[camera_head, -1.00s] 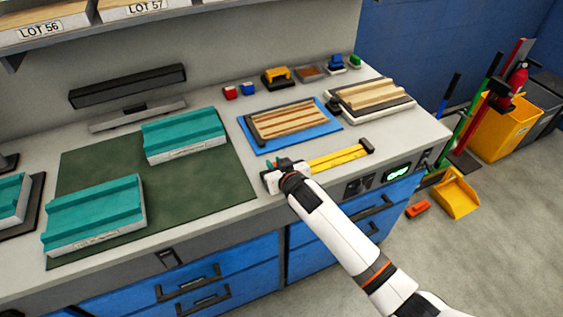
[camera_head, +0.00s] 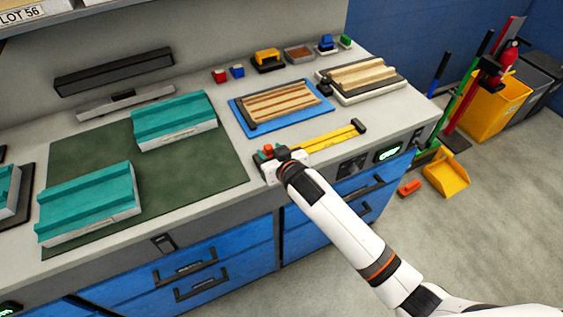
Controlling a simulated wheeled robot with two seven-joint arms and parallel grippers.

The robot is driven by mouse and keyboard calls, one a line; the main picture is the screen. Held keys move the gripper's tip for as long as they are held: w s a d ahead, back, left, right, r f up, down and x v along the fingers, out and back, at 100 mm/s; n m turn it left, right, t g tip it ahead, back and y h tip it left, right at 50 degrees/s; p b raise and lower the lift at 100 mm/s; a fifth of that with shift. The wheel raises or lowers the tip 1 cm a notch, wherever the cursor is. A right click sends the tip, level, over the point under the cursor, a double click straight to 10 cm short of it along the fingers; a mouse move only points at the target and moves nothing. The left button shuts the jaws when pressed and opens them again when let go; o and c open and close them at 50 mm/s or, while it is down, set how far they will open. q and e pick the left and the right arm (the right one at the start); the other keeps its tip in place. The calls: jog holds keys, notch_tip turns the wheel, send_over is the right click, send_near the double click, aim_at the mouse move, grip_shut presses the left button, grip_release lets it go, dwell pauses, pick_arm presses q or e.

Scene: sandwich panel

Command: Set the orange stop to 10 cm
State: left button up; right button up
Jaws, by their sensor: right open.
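The yellow rule (camera_head: 328,137) lies along the bench's front edge, with a dark block (camera_head: 357,126) at its right end. The small orange stop (camera_head: 269,149) shows at the rule's left end, right by my right gripper (camera_head: 271,154). My right gripper is open there, and its fingers are small and partly hidden by the wrist. I cannot tell whether it touches the stop. The scale marks are too small to read. My left gripper is not in view.
Teal-topped blocks (camera_head: 174,118) rest on a green mat (camera_head: 90,153) to the left. A blue tray (camera_head: 243,119) with striped wood strips lies behind the rule. A wood piece on a board (camera_head: 362,78) is at the back right. Blue drawers (camera_head: 235,252) are below.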

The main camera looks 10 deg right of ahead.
jog(key=v, duration=0.8)
